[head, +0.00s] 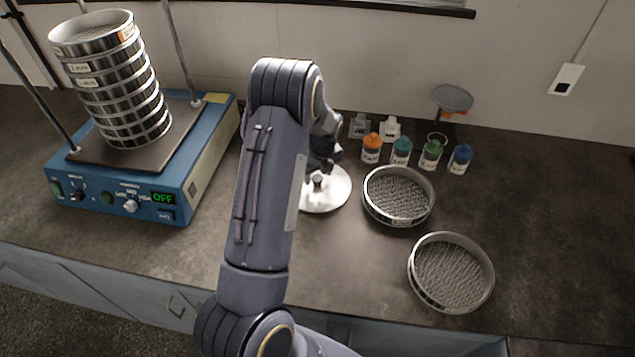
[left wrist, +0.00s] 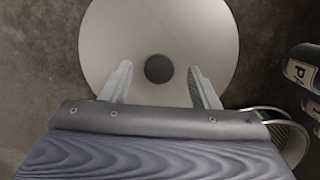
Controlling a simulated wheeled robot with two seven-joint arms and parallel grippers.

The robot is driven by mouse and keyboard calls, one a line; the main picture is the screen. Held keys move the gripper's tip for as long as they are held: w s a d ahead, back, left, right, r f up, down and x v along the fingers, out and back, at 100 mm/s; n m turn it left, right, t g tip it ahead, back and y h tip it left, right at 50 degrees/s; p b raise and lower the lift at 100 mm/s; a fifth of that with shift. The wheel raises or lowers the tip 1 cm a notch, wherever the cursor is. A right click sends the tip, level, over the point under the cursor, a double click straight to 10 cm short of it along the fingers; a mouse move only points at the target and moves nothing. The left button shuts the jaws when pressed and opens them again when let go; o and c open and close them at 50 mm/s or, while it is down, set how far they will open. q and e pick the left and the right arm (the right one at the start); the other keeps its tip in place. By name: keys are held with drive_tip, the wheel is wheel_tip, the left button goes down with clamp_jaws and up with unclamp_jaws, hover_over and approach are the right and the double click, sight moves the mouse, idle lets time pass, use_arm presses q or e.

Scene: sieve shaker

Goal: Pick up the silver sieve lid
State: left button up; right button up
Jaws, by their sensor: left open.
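The silver sieve lid (head: 334,194) lies flat on the dark counter, left of the two loose sieves. In the head view my left arm hides its left part. In the left wrist view it is a pale round disc (left wrist: 120,40) with a dark round knob (left wrist: 159,68) at its centre. My left gripper (left wrist: 160,85) is open above the lid, with one finger on each side of the knob and apart from it. In the head view the left gripper (head: 322,165) shows partly behind my forearm. My right gripper is not in view.
A blue shaker (head: 180,185) reading OFF carries a tall, leaning sieve stack (head: 115,85). Two loose sieves (head: 398,218) (head: 450,300) lie to the right. Several small bottles (head: 401,152) and a grey funnel (head: 453,97) stand behind. The right counter is clear.

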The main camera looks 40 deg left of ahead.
use_arm(q)
drive_tip(key=shift+a+f, duration=0.1)
drive_tip(key=shift+f, duration=0.4)
drive_tip(key=c, duration=1.1)
drive_tip(key=shift+r, duration=0.1)
drive_tip(key=shift+c, duration=0.2)
drive_tip(key=shift+r, duration=0.5)
drive_tip(key=s+a+r+b, duration=0.3)
drive_tip(key=s+r+b, duration=0.1)
drive_tip(key=s+r, duration=0.7)
drive_tip(key=s, duration=0.2)
drive_tip(key=shift+s+a+r, duration=0.3)
drive_tip(key=shift+a+r, duration=0.05)
drive_tip(key=shift+r, duration=0.05)
